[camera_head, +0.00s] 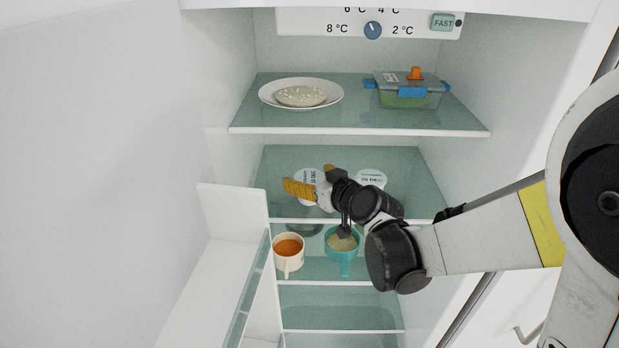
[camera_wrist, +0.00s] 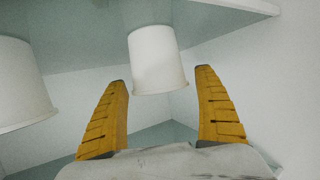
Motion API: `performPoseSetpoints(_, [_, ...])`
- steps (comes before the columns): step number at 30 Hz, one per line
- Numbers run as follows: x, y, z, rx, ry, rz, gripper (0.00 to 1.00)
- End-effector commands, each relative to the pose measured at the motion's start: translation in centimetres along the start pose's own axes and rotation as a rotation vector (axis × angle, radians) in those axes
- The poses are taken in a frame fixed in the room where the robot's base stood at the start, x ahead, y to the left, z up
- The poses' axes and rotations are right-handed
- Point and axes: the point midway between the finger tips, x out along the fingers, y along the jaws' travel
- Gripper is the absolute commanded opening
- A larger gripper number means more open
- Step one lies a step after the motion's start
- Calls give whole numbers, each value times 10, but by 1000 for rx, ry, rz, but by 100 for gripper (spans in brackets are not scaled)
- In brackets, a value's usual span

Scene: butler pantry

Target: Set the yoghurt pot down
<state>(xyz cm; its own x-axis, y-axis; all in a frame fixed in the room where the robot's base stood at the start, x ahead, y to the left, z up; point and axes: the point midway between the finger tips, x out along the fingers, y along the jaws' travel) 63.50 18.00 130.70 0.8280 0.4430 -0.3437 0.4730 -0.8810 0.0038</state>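Two pots with white printed lids stand on the middle fridge shelf (camera_head: 405,208) in the head view: a left pot (camera_head: 307,175) and a right pot (camera_head: 371,177). The print is too small to read, so I cannot tell which is yoghurt. My gripper (camera_head: 313,180) is by the left pot, partly covering it. In the wrist view, my gripper (camera_wrist: 162,75) is open, its yellow fingers apart. A white pot (camera_wrist: 157,62) shows just beyond and between the fingertips, with gaps on both sides. It appears to rest on the shelf. Another white pot (camera_wrist: 18,85) is at left.
A white plate (camera_head: 266,96) with food and a blue-clipped container (camera_head: 408,97) are on the shelf above. Below are a cream mug (camera_head: 289,262) with orange contents and a teal cup (camera_head: 341,264), close under my wrist. The fridge side wall (camera_wrist: 270,80) is near the right finger.

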Motion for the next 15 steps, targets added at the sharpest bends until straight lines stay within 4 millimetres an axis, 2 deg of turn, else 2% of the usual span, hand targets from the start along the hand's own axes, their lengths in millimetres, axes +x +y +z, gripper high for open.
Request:
performPoseSetpoints(10, [-2,0,-4,0,0,0,80])
performPoseSetpoints(15, [-28,1,-4,1,-1,2,80])
